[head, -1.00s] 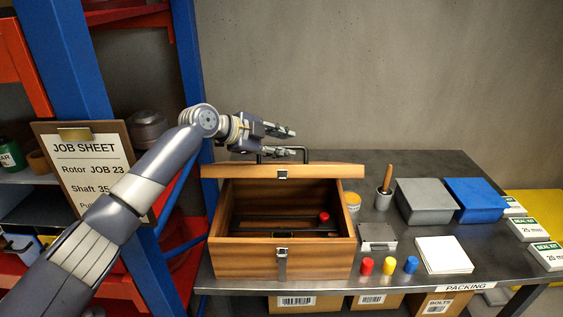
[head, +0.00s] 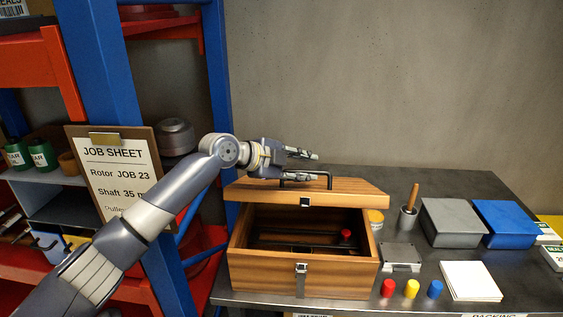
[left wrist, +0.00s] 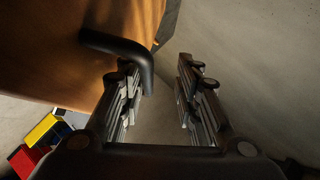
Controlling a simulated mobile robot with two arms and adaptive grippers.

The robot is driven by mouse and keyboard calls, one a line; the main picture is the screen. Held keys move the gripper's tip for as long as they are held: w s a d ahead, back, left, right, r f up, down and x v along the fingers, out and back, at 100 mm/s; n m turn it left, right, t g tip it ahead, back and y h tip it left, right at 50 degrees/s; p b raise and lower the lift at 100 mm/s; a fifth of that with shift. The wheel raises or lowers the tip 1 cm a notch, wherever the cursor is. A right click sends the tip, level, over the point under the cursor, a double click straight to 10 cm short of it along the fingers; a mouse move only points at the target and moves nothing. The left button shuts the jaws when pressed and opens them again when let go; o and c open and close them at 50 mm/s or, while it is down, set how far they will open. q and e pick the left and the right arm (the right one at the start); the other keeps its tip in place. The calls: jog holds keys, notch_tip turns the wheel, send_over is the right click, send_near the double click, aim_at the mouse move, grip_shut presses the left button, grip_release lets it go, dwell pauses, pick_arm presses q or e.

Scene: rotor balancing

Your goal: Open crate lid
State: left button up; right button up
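The wooden crate (head: 262,272) stands on the grey table with its lid (head: 348,193) partly raised and tilted. Its dark inside and a red-topped item (head: 346,234) show below the lid. A black handle (head: 329,181) sits on the lid's top; it also shows in the left wrist view (left wrist: 118,46). My right gripper is not in view.
Red, yellow and blue pegs (head: 411,289) stand right of the crate, near a small grey box (head: 402,257) and a white block (head: 470,281). Grey (head: 450,222) and blue (head: 506,222) boxes stand farther back. A blue rack post (head: 222,90) and job sheet (head: 115,170) are left.

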pick_arm(q)
notch_tip(320, 180, up, 5)
jog(key=p, duration=0.3)
send_over(268, 190)
jog(key=shift+a, duration=0.1)
dwell(0.6)
jog(key=shift+w+f, duration=0.1)
dwell(0.4)
